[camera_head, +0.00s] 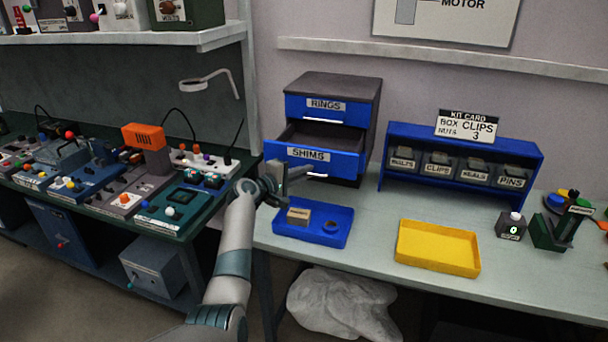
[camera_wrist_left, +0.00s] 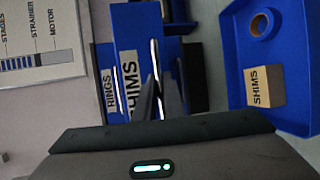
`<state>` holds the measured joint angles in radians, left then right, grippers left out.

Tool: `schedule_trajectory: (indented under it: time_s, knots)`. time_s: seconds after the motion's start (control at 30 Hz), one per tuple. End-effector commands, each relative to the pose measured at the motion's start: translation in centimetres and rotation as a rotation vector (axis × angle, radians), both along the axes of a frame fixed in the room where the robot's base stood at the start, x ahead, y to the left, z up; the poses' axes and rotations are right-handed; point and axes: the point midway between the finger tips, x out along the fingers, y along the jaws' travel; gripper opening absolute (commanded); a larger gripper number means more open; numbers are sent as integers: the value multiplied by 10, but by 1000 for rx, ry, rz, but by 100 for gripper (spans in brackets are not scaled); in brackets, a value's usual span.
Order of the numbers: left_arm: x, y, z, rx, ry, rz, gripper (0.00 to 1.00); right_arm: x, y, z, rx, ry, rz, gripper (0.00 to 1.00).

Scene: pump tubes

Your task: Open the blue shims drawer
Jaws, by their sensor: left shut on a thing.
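The blue shims drawer (camera_head: 345,163) is in a small dark two-drawer cabinet on the bench. It is pulled out, and its dark inside shows behind the front. In the left wrist view its labelled front (camera_wrist_left: 130,62) is turned sideways. My left gripper (camera_head: 297,173) is in front of the drawer at handle height. In the left wrist view the fingers (camera_wrist_left: 160,92) are closed at the bright handle (camera_wrist_left: 155,62). The fingers hide part of the handle.
The rings drawer (camera_head: 352,112) above is shut. A blue tray (camera_head: 342,238) with a shims box (camera_head: 298,215) and a ring (camera_head: 331,227) lies below the drawer. A yellow tray (camera_head: 437,265) and a blue bin rack (camera_head: 397,133) stand to the right.

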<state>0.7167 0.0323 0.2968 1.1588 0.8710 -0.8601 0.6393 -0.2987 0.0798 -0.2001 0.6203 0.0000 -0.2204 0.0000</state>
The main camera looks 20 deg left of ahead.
Motion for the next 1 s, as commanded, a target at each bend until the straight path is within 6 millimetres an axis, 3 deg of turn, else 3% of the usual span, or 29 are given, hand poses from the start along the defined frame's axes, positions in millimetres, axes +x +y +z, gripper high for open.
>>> schedule_trajectory:
  time_s: [0.17, 0.2, 0.27, 0.73, 1.0]
  knots:
    - [0, 0, 0, 0, -1, 0, 0, 6, 0, 0, 1, -7, 0, 31]
    - [0, 0, 0, 0, -1, 0, 14, 5, 0, 0, 1, -7, 0, 31]
    - [0, 0, 0, 0, 0, 0, 28, 5, 0, 0, 1, -7, 0, 31]
    - [-3, 2, 0, 0, 0, 1, 28, -2, 0, -1, 0, 2, 0, 31]
    - [-22, 11, 3, 2, -1, 2, 28, -2, 0, -5, 0, 2, 0, 31]
